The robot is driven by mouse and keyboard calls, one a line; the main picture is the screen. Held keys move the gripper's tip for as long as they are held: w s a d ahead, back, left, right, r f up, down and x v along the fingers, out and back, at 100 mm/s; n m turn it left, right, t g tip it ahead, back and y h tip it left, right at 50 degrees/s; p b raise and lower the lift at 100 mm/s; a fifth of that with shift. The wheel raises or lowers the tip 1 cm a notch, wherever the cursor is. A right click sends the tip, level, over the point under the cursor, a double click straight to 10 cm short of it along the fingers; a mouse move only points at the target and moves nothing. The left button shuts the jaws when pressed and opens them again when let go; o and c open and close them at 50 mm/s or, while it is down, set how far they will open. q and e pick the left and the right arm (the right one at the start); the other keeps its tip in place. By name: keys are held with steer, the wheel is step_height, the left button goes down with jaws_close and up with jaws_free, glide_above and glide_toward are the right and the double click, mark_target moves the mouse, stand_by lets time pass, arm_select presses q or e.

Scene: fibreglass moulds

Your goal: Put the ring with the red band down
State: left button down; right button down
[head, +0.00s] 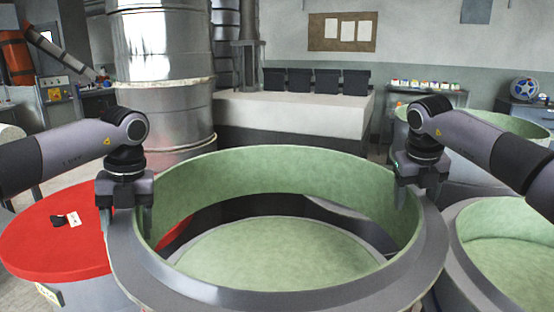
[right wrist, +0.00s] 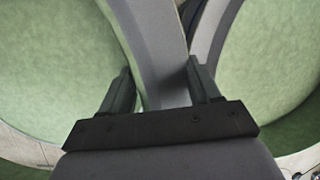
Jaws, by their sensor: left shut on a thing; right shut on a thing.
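A large ring (head: 265,165) with a pale green inner wall and a wide grey rim fills the middle of the head view; I see no red band on it. My left gripper (head: 128,212) is shut on its left rim and my right gripper (head: 418,192) on its right rim. In the right wrist view the grey rim (right wrist: 158,45) passes between the fingers of my right gripper (right wrist: 162,88). Through the ring's open middle a round green surface (head: 275,255) shows lower down, with a dark gap around it. The ring's underside is hidden.
A round red top (head: 50,235) with small items on it stands at the left, close to the ring. Another green-lined mould (head: 510,240) stands close at the right, and one more (head: 500,125) behind it. A tall metal cylinder (head: 160,70) and a white bench (head: 290,112) stand behind.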

mark_target(128, 213)
arm_select(q)
steer(key=shift+w+a+r, duration=0.25)
steer(key=shift+w+r, duration=0.15)
steer(key=shift+r, duration=0.05)
arm_select(e)
steer(key=shift+w+d+r, duration=0.15)
steer(key=shift+w+r, duration=0.25)
steer(key=shift+r, duration=0.15)
arm_select(q)
steer(key=shift+w+r, duration=0.45)
steer(key=shift+w, duration=0.05)
arm_select(e)
steer(key=shift+w+r, duration=0.45)
steer(key=shift+w, duration=0.1)
arm_select(q)
steer(key=shift+w+r, duration=0.15)
steer(key=shift+r, duration=0.15)
arm_select(e)
steer(key=shift+d+r, duration=0.1)
steer(key=shift+r, duration=0.2)
